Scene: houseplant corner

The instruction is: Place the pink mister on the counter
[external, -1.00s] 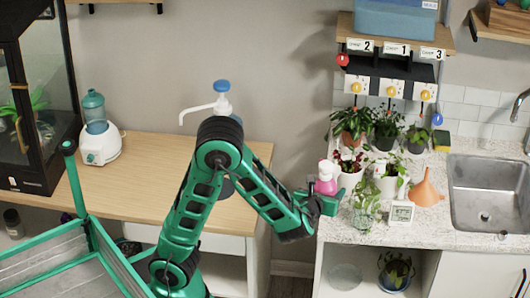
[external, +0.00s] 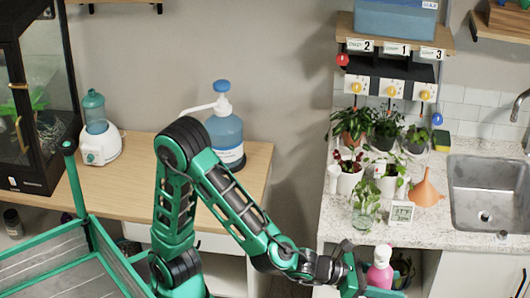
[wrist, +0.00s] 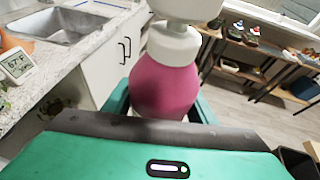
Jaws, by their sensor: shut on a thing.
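The pink mister (external: 379,272), a pink bottle with a white spray head, is upright in my gripper (external: 362,280). It also fills the middle of the wrist view (wrist: 165,88), with the green fingers on both sides of it. My gripper is shut on it in front of the counter (external: 450,233), below the level of the speckled white top. In the external view the mister appears before the open shelf under the counter. The mister's lower part is hidden by my gripper.
The sink (external: 490,195) is at the right. Bare counter shows along the front edge.

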